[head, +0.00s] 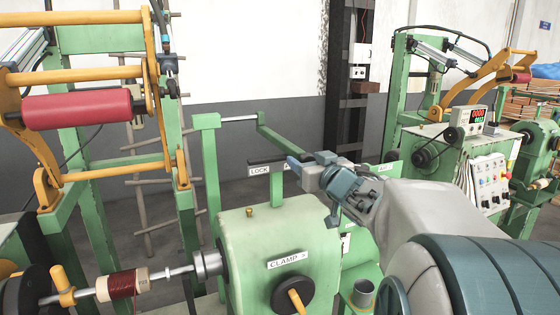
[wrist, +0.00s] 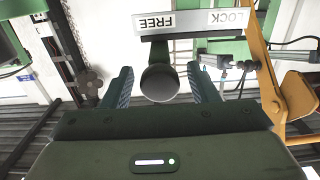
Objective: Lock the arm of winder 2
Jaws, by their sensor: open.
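My gripper (head: 298,168) is in front of the lever plate of the near green winder, in the middle of the head view. In the wrist view its two fingers (wrist: 159,72) are apart, one on each side of a round dark knob (wrist: 158,83). I cannot tell whether either finger touches it. Behind the knob is a plate (wrist: 190,21) marked FREE and LOCK, upside down in this view. The head view shows the LOCK label (head: 259,170); my gripper hides the knob and FREE label there. The winder's yellow arm (head: 88,75) with a red roller is raised at left.
The green CLAMP housing (head: 280,245) stands just below my gripper, with a coil (head: 122,285) on its shaft at left. A green post (head: 210,170) rises beside the plate. Another winder (head: 460,150) with a control box stands at right.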

